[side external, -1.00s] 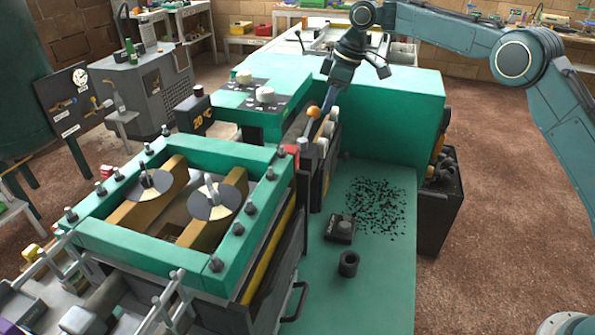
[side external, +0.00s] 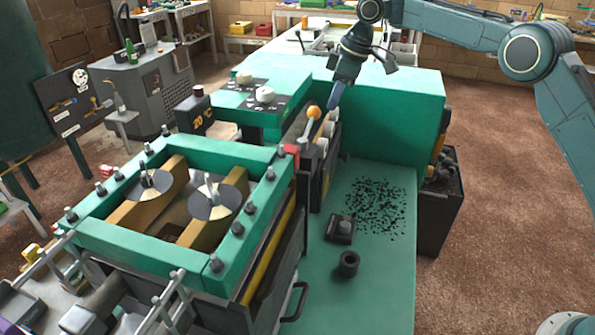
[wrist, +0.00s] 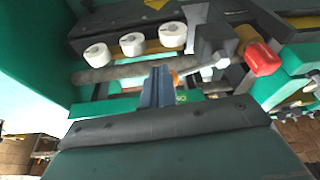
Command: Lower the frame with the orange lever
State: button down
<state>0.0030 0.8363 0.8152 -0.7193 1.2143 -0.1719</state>
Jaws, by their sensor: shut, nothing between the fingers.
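The orange lever (side external: 314,112) is a ball knob on a short pale stem, standing on the dark panel beside the green machine. My gripper (side external: 331,106) is shut and empty, pointing down just right of the knob. In the wrist view the shut blue fingers (wrist: 160,84) partly cover the orange knob (wrist: 175,77), and the lever's stem runs off to the right. I cannot tell whether the fingers touch the knob. The green frame (side external: 226,152), with bolts along its rim, lies level at the left over two ochre bars carrying round discs.
White round knobs (wrist: 131,43) sit beside the lever on the panel. A red part (side external: 291,150) is at the frame's corner. A green machine block (side external: 395,115) stands close behind the gripper. A small black box (side external: 341,229) and a black cup (side external: 348,264) stand on the green table.

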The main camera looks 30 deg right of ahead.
jog(key=s+d, duration=0.7)
jog(key=d, duration=0.1)
jog(key=shift+d, duration=0.3)
dwell(0.3)
jog(key=shift+s, duration=0.1)
jog(key=s+a+r+m+t+h, duration=0.1)
jog(key=s+r+m, duration=0.1)
jog(key=s+r, duration=0.5)
jog(key=s+a+r+m+t, duration=0.1)
jog(key=s+r+m, duration=0.2)
jog(key=s, duration=0.8)
jog(key=s+d+f+m, duration=0.1)
jog(key=s+f+m, duration=0.1)
jog(key=s, duration=0.8)
jog(key=s+f+m+t+h, duration=0.1)
jog(key=s+f+m, duration=0.2)
jog(key=s, duration=0.7)
jog(key=shift+d+f+h, duration=0.15)
jog(key=shift+d+h, duration=0.15)
jog(key=shift+d, duration=0.1)
